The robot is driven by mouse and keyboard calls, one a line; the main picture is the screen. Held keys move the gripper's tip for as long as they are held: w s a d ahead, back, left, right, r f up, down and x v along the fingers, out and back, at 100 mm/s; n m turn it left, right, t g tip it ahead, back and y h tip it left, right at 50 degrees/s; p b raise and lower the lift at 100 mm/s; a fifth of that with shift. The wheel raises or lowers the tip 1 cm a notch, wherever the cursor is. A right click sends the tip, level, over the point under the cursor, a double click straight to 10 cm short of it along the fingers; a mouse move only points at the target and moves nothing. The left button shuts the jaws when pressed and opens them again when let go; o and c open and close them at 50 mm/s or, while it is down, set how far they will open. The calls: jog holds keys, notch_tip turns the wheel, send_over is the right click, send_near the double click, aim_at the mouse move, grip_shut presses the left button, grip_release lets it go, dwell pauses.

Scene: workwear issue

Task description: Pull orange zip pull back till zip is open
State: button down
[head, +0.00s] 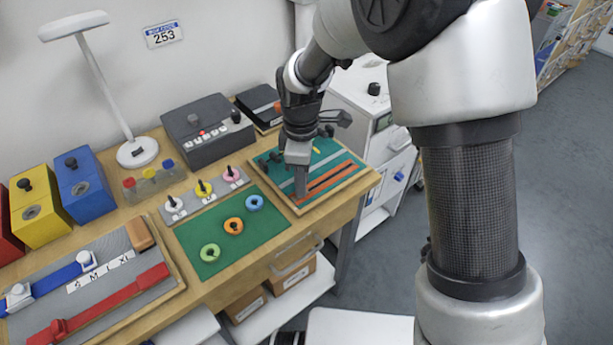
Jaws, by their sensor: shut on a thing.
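The zip board (362,172) is a teal panel in a light wooden frame at the right end of the workbench. An orange zip strip (333,175) runs slantwise across it, with a grey strip (326,161) beside it. My gripper (300,194) points down at the board's near left part, at the near left end of the orange strip. Its fingers are shut on the orange zip pull, which they mostly hide. How far the zip stands open is too small to tell.
Left of the board lie a green mat (190,240) with coloured rings and a grey peg plate (190,215). A dark box (215,145) with a red light stands behind. A white cabinet (365,90) stands at the right. My arm covers the right middle of the view.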

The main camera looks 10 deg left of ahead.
jog(key=shift+s+a, duration=0.15)
jog(key=shift+a, duration=0.05)
jog(key=c, duration=1.5)
grip_release()
jog(key=shift+c, duration=0.2)
jog(key=shift+r, duration=0.3)
notch_tip(320, 180, up, 17)
jog(key=p, duration=0.2)
